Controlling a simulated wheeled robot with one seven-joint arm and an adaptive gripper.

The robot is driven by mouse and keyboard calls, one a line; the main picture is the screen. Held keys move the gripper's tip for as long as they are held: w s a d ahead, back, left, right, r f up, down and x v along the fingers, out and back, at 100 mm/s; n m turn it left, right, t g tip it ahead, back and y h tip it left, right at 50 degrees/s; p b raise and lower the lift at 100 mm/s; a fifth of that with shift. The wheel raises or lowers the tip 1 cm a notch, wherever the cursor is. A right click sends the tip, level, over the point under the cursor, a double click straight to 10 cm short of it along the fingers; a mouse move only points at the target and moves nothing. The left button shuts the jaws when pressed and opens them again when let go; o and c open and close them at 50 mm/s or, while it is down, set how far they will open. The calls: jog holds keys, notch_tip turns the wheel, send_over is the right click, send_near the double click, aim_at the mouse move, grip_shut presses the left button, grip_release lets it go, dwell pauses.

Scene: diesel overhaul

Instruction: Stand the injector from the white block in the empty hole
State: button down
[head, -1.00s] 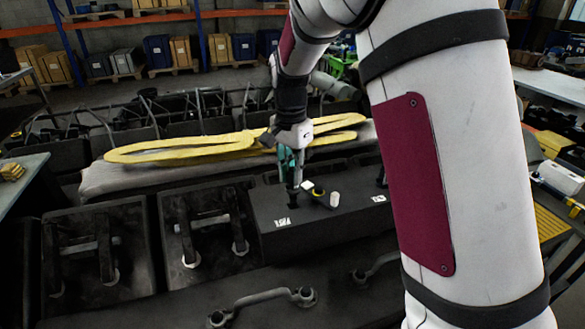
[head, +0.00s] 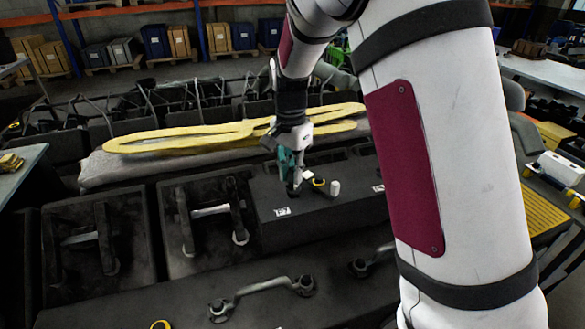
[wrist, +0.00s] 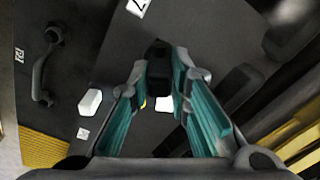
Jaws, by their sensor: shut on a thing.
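My gripper (head: 291,170) is over the dark cylinder head (head: 345,205) in the middle of the head view. Its teal fingers, also large in the wrist view (wrist: 163,80), are closed on a dark injector (wrist: 158,54). In the head view a short, roughly upright dark length of the injector (head: 294,189) shows below the fingers, its lower end at the top of the head. The hole under it is hidden. A small white piece (head: 335,188) stands just right of the gripper. A white block (head: 560,168) lies on the right-hand bench; whether it holds anything is unclear.
A yellow ring (head: 319,182) and another white piece (head: 307,176) are close to the gripper. A yellow sling (head: 180,143) lies on a grey pad behind. Open dark housings (head: 98,245) are to the left; a curved pipe (head: 262,292) crosses in front.

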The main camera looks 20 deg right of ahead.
jog(key=shift+f, duration=0.95)
jog(key=c, duration=1.4)
grip_release()
notch_tip(320, 180, up, 11)
jog(key=shift+a+r, duration=0.1)
jog(key=shift+a, duration=0.05)
jog(key=shift+r, duration=0.35)
